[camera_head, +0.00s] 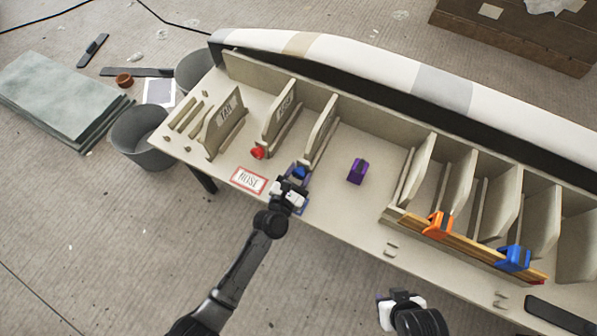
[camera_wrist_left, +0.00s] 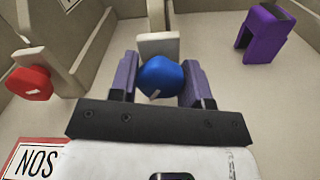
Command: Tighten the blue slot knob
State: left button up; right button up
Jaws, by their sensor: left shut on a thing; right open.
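The blue slot knob (camera_head: 299,172) sits at the front end of a slot by an upright divider panel. In the left wrist view the blue knob (camera_wrist_left: 161,77) is round with a small white mark, between the two purple fingers of my left gripper (camera_wrist_left: 161,82). My left gripper (camera_head: 294,182) is shut on the knob. In the head view the gripper partly hides it. My right gripper (camera_head: 400,302) is at the bottom, off the table's front edge and away from the knob; it is open, though its fingers are hard to make out.
A red knob (camera_head: 257,153) is on the slot to the left, near the NOSE label (camera_head: 248,180). A purple clamp (camera_head: 357,171) stands to the right. Orange (camera_head: 438,225) and blue (camera_head: 514,258) clamps grip a wooden strip. Upright panels rise behind the knob.

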dwell(0.5)
pick_arm(q)
jog(key=o, duration=0.9)
jog(key=shift+s+a, duration=0.1)
jog(key=shift+s, duration=0.15)
jog(key=p+v, duration=0.3)
jog(key=v, duration=1)
jog(key=shift+s+a+p, duration=0.1)
jog(key=shift+s+p, duration=0.05)
jog(key=shift+p, duration=0.25)
